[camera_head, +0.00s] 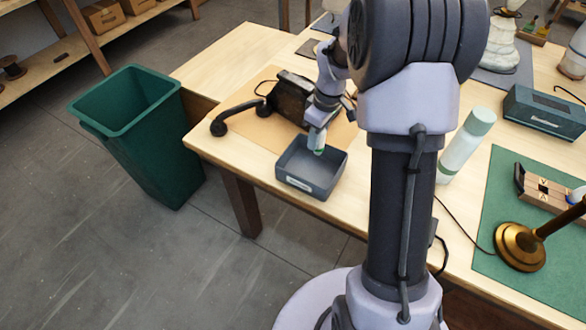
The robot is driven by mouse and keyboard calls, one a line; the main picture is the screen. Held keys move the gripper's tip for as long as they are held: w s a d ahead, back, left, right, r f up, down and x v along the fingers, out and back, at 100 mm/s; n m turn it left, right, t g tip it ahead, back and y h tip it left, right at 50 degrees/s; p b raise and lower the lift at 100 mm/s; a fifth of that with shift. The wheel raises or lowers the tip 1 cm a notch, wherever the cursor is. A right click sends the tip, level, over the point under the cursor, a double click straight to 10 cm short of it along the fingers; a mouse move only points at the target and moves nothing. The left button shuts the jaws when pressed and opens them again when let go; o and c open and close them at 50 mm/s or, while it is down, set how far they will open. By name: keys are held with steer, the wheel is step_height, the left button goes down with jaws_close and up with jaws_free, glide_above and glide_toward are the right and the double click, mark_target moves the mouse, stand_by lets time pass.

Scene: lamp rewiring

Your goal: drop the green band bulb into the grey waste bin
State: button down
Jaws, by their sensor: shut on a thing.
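The grey waste bin (295,186) is a small open box with a pale label on its front, standing near the table's front edge. Its visible inside looks empty. My gripper (317,140) points down above the bin's back part and is shut on the green band bulb (319,148). The bulb is small and whitish with a green band, and hangs below the jaws over the bin opening. Its upper part is hidden by the gripper, and its exact height above the bin is hard to tell.
A dark device with a black handset (233,117) lies on a tan mat behind the bin. A large green bin (155,140) stands on the floor at left. A white bottle (465,146), a blue-grey case (545,112) and a brass lamp base (520,247) are to the right.

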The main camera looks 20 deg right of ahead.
mark_target(316, 152)
steer(key=shift+w+f+b, duration=0.15)
steer(key=shift+f+b, duration=0.15)
steer(key=shift+f, duration=0.25)
step_height(316, 152, down, 5)
steer(key=b, duration=0.4)
steer(key=shift+f, duration=0.2)
steer(key=shift+r, duration=0.15)
steer(key=c, duration=1)
jaws_free()
steer(key=r+p, duration=0.2)
steer(key=r, duration=0.3)
steer(key=s+r+p, duration=0.1)
steer(key=r+p, duration=0.1)
steer(key=r, duration=0.4)
steer(key=s+d+r+p, duration=0.1)
steer(key=r+p, duration=0.1)
steer(key=r, duration=0.4)
steer(key=shift+d+r, duration=0.1)
steer(key=shift+r, duration=0.1)
